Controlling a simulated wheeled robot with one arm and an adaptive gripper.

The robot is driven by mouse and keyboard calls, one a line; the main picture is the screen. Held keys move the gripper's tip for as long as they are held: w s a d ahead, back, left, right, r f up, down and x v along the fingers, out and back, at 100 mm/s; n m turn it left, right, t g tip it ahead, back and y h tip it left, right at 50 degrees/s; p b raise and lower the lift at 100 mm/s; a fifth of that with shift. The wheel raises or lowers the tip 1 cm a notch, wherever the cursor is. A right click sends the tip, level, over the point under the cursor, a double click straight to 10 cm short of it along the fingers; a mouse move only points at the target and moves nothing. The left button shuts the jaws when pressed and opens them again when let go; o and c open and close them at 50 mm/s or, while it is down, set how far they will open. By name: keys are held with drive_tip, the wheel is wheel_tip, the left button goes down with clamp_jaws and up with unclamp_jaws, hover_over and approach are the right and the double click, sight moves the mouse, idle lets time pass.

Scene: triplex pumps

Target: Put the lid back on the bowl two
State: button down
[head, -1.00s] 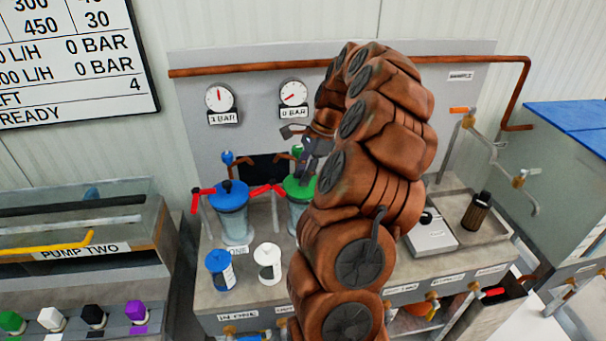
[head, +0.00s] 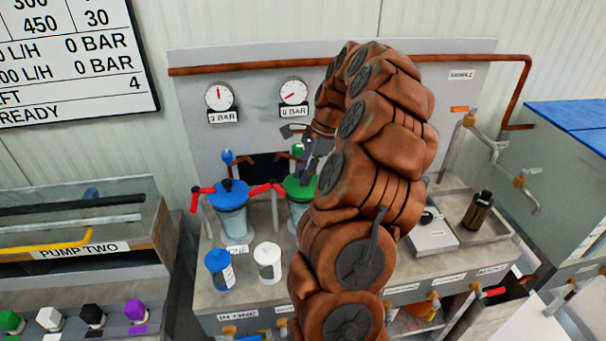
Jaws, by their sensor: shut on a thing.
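Bowl two appears to be the clear bowl (head: 297,211) to the right of the blue-lidded bowl (head: 231,222); my arm covers its right side. A green lid (head: 296,190) is at its top, level or nearly so; I cannot tell whether it is fully seated. My gripper (head: 312,162), dark grey, is just above the green lid and shut on it, as far as I can see. My brown arm hides most of the contact.
A blue-capped container (head: 219,268) and a white-capped container (head: 268,262) stand in front on the bench. Red handles (head: 262,188) sit between the bowls. A dark bottle (head: 477,211) stands in the tray at right.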

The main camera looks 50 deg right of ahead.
drive_tip(key=c, duration=0.8)
unclamp_jaws()
drive_tip(key=shift+c, duration=0.2)
drive_tip(key=shift+o, duration=0.4)
drive_tip(key=o, duration=0.4)
drive_tip(key=shift+r, duration=0.1)
drive_tip(key=shift+r+p, duration=0.85)
drive_tip(key=shift+r, duration=2.6)
drive_tip(key=shift+c, duration=0.2)
clamp_jaws()
